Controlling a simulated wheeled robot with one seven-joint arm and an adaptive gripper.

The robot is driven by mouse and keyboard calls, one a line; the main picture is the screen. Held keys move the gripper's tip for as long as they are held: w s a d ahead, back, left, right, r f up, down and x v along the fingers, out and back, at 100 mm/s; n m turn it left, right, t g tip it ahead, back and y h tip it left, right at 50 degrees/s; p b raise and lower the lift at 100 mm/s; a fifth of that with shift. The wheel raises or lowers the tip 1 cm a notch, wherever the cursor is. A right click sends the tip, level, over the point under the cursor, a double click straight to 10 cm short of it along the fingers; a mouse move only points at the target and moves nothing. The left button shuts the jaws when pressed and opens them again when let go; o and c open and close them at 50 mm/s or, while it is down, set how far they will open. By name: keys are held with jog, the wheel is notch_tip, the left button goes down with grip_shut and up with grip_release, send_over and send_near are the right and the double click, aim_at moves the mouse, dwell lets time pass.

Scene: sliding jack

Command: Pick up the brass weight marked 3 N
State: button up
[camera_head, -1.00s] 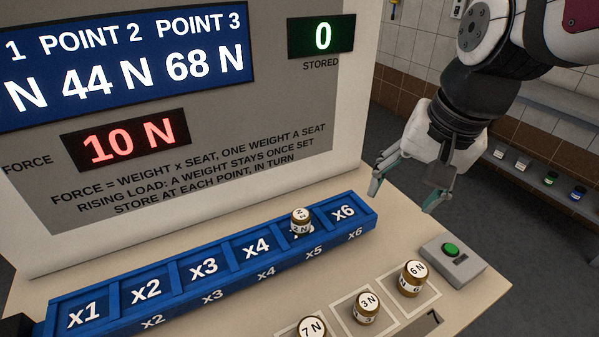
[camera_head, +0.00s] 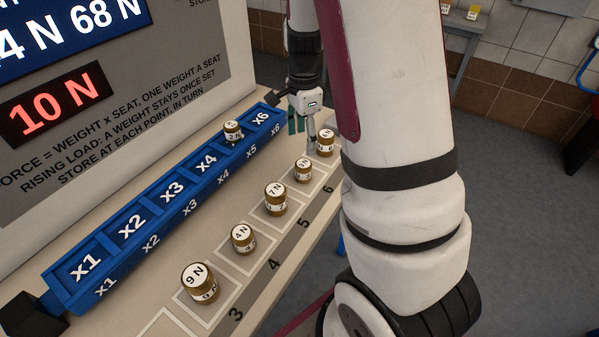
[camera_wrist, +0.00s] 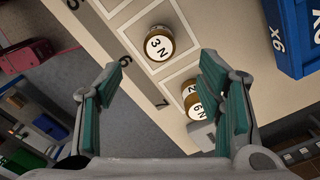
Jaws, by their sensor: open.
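The brass weight marked 3 N (camera_head: 303,170) stands upright on its marked square on the bench, between the 7 N weight (camera_head: 276,198) and the 6 N weight (camera_head: 326,142). In the wrist view the 3 N weight (camera_wrist: 158,43) shows its white top, beyond the fingertips and roughly between their lines. My gripper (camera_head: 302,138) is above the bench near the 6 N and 3 N weights. In the wrist view my gripper (camera_wrist: 166,62) is open with nothing between its teal fingers. The 6 N weight (camera_wrist: 196,106) shows partly, close to the right finger.
The 4 N weight (camera_head: 242,238) and 9 N weight (camera_head: 200,284) stand farther along the row. A blue seat rail (camera_head: 150,215) runs alongside, with a weight (camera_head: 233,131) in seat x5. The display panel (camera_head: 120,110) rises behind. My arm covers the bench's right side.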

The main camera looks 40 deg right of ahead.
aim_at(303, 163)
notch_tip(303, 163, down, 12)
jog(key=shift+r+p, duration=0.1)
jog(key=shift+p, duration=0.3)
grip_shut()
dwell(0.3)
